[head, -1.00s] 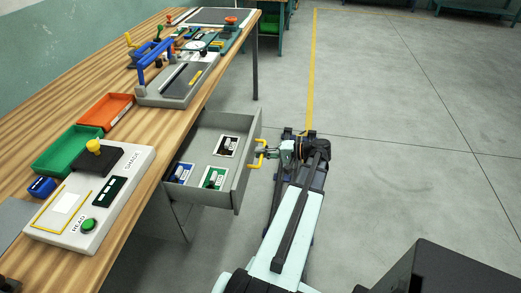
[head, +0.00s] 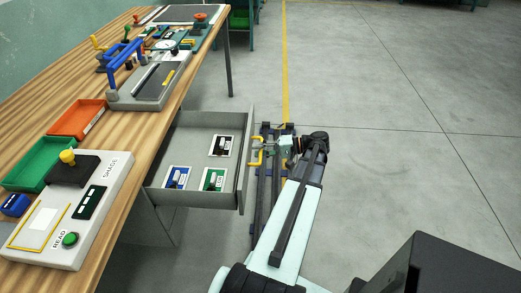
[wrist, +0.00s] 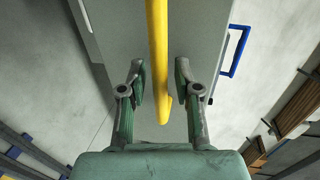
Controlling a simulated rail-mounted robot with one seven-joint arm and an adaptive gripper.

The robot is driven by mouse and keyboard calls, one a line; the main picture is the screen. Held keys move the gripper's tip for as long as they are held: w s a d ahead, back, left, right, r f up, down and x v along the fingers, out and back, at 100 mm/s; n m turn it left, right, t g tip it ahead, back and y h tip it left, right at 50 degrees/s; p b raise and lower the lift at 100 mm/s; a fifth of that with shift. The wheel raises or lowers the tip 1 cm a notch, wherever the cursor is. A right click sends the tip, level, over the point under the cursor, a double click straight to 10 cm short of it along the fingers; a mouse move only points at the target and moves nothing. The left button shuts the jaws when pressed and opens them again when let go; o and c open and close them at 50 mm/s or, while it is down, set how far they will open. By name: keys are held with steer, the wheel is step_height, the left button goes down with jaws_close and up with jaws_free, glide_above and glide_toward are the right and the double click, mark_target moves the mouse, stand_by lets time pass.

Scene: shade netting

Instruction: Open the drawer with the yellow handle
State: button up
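The drawer (head: 197,194) with the yellow handle (head: 257,152) stands out from under the bench, well open. Cards with small blue, green and dark items lie inside. My gripper (head: 275,147) is at the handle, on the outer side of the drawer front. In the wrist view, the yellow handle (wrist: 157,45) runs between the two fingers of my gripper (wrist: 160,82). The fingers are apart, with a visible gap on each side of the bar. The grey drawer front (wrist: 110,30) lies beyond it.
A blue handle (wrist: 234,50) shows to the right in the wrist view. The wooden bench (head: 120,135) carries a panel with a green button (head: 70,239), green and orange trays (head: 77,118), and a blue-handled tool (head: 130,60). The floor to the right is clear.

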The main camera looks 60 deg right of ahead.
steer(key=shift+d, duration=0.1)
steer(key=v, duration=1.2)
stand_by(0.4)
